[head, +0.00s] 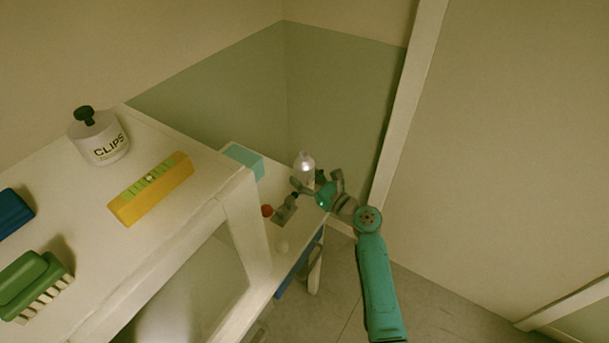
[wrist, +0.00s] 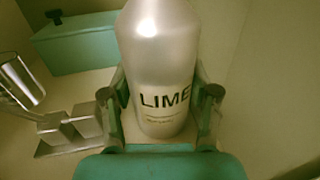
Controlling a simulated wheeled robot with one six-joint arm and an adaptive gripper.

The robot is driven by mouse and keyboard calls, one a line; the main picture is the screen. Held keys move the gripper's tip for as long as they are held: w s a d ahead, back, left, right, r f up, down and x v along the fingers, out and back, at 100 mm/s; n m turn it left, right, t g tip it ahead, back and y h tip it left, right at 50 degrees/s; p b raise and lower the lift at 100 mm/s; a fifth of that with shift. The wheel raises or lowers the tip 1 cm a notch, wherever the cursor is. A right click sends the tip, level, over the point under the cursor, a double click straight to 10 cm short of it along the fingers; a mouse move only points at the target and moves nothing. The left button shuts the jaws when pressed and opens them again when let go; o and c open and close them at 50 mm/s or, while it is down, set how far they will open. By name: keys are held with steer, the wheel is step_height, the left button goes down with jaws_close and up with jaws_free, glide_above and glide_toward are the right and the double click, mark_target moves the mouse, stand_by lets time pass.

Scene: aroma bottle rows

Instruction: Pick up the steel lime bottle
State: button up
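The steel lime bottle (wrist: 165,65) stands upright and pale metallic in the wrist view, with the black word LIME facing the camera. In the head view the bottle (head: 305,162) is at the far end of the lower shelf. My gripper (wrist: 160,92) is open around its body, one finger on each side. The fingers are close to the bottle's sides; I see no clear grip. In the head view my gripper (head: 318,182) is beside the bottle. The bottle's top is cut off in the wrist view.
A teal box (wrist: 85,42) stands left of the bottle. A grey metal stand (wrist: 70,130) and a shiny vessel (wrist: 20,82) are close to the left finger. A red-topped item (head: 267,211) is nearby. The higher white shelf holds a CLIPS jar (head: 105,148) and a yellow level (head: 150,188).

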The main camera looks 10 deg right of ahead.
steer(key=c, duration=0.3)
steer(key=shift+r, duration=0.15)
